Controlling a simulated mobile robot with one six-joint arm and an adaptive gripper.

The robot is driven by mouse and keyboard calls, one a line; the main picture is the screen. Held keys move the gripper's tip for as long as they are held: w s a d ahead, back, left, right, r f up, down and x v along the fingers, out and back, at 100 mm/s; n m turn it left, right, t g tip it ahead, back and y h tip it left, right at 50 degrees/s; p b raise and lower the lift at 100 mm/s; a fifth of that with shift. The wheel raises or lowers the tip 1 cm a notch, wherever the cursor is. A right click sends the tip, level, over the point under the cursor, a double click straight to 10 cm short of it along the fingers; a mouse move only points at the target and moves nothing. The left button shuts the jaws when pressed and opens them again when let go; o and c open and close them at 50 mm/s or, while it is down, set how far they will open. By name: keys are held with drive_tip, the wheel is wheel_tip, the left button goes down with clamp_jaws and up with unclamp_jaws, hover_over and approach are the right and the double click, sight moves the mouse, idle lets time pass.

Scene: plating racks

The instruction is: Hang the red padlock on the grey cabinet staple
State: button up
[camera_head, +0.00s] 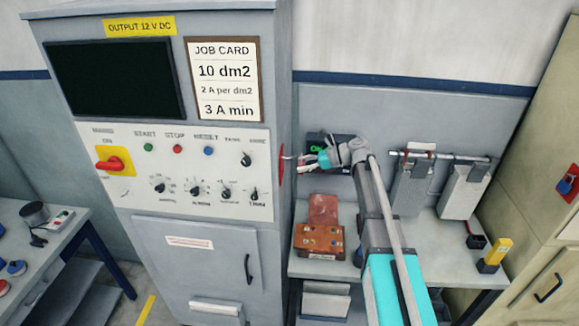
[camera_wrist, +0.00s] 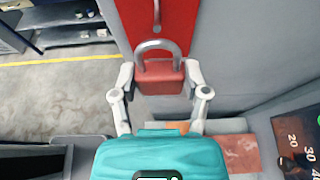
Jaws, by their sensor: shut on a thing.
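The red padlock (camera_wrist: 160,84) is between the two fingers of my gripper (camera_wrist: 161,80) in the wrist view. Its grey shackle arches upward from the red body. The grey staple (camera_wrist: 157,14) stands on a red plate (camera_wrist: 178,22) at the top of that view. The shackle's top shows just below the staple, with a small gap in the picture; I cannot tell the depth between them. In the head view my gripper (camera_head: 308,161) is beside the right side of the grey cabinet (camera_head: 210,240), near the red plate (camera_head: 282,165). The padlock is hard to make out there.
A bench right of the cabinet holds a brown block with terminals (camera_head: 318,238) and a yellow-and-black item (camera_head: 497,252). Grey plates (camera_head: 463,190) hang from a rail behind my arm. A beige cabinet (camera_head: 545,245) stands far right. A workbench (camera_head: 60,240) is at left.

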drive_tip(key=shift+a, duration=0.5)
drive_tip(key=shift+b+x, duration=0.6)
drive_tip(key=shift+x, duration=1.35)
drive_tip(key=shift+r, duration=0.15)
drive_tip(key=o, duration=1.2)
drive_tip(key=shift+f, duration=0.25)
